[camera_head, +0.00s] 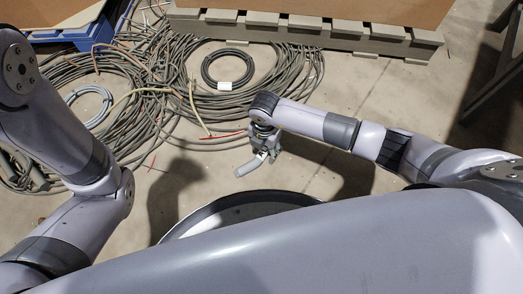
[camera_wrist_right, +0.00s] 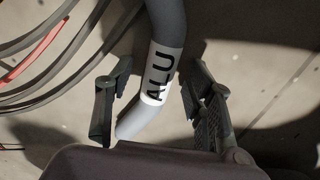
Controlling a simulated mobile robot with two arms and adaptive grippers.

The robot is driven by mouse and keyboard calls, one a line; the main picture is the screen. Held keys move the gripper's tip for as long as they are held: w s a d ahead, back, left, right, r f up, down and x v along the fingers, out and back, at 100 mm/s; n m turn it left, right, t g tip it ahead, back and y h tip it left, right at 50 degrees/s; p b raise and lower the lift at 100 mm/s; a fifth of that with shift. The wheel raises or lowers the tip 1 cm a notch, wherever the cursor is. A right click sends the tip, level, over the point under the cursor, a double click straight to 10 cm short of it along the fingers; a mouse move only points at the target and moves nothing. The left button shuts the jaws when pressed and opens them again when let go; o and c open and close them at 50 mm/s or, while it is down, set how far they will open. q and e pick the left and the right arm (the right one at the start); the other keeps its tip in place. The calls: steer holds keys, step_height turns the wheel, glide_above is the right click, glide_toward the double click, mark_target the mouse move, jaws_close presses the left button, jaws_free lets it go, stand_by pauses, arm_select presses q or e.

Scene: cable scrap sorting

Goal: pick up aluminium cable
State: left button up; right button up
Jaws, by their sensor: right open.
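The aluminium cable is a short, thick grey piece with a white band marked "ALU" (camera_wrist_right: 161,75). In the head view it shows as a light grey bent piece (camera_head: 250,165) at my right gripper (camera_head: 266,150), above the floor or on it; I cannot tell which. In the right wrist view my right gripper (camera_wrist_right: 158,84) is open, with one finger on each side of the cable. A gap shows between the cable and the left finger; the right finger is closer. The cable's upper end is cut off by the frame. My left arm shows, but its gripper does not.
A large tangle of grey cables (camera_head: 180,100) lies on the floor at the upper left. A black coil (camera_head: 228,70) with a white label and a pale coil (camera_head: 88,107) lie on it. Wooden-sided crates (camera_head: 300,28) stand behind. Bare floor (camera_head: 400,90) lies right of the tangle.

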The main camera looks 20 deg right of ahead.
steer(key=shift+c, duration=0.4)
jaws_close()
